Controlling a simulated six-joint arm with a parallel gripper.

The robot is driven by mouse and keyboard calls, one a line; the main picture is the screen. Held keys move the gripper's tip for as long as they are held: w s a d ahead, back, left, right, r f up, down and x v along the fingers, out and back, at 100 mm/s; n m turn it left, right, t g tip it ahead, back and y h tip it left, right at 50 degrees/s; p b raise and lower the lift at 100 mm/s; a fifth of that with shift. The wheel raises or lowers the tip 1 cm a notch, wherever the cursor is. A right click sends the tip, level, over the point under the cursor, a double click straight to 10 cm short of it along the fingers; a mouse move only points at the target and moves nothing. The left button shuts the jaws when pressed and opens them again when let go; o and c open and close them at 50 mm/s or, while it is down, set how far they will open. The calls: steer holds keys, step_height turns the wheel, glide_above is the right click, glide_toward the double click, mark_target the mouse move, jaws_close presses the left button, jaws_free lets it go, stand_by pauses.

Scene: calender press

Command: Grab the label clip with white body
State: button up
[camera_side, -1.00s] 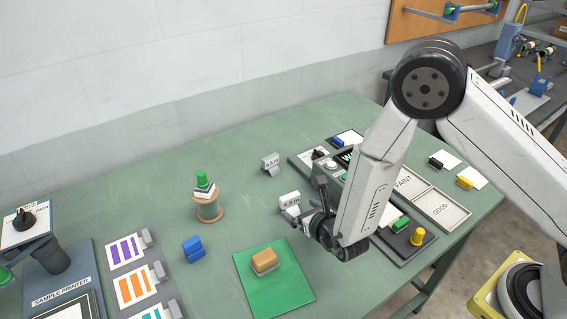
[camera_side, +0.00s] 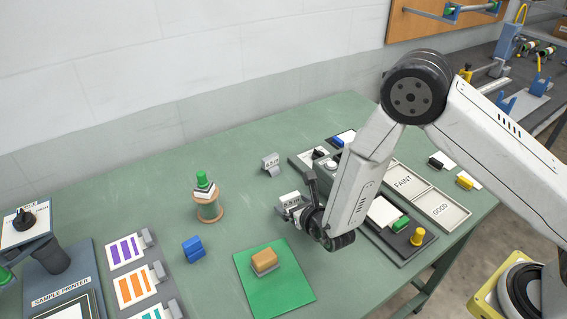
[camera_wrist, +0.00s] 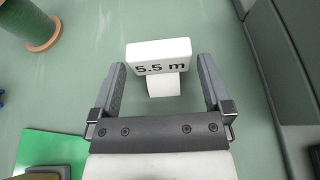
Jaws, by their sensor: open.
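A label clip with a white body (camera_wrist: 165,84) and a white plate marked "5.5 m" (camera_wrist: 160,52) stands upright on the green table. In the side view this clip (camera_side: 289,198) is partly hidden by my gripper (camera_side: 303,216). In the wrist view my gripper (camera_wrist: 161,72) is open, with one finger on each side of the clip's body. Gaps show between both fingers and the body, and the plate lies just beyond the fingertips. A second label clip (camera_side: 270,163) with a greyer body stands farther back on the table.
A dark panel (camera_wrist: 276,70) with trays lies close on the right.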

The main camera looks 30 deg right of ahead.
mark_target(291, 199)
steer(key=shift+x, duration=1.85)
steer(key=c, duration=1)
steer(key=shift+c, duration=0.3)
steer(key=shift+r, duration=0.75)
steer(key=s+d+r, duration=0.2)
steer(key=s+r, duration=0.9)
steer(key=s, duration=0.2)
steer(key=shift+s+d+r, duration=0.2)
steer(key=shift+s+d, duration=0.2)
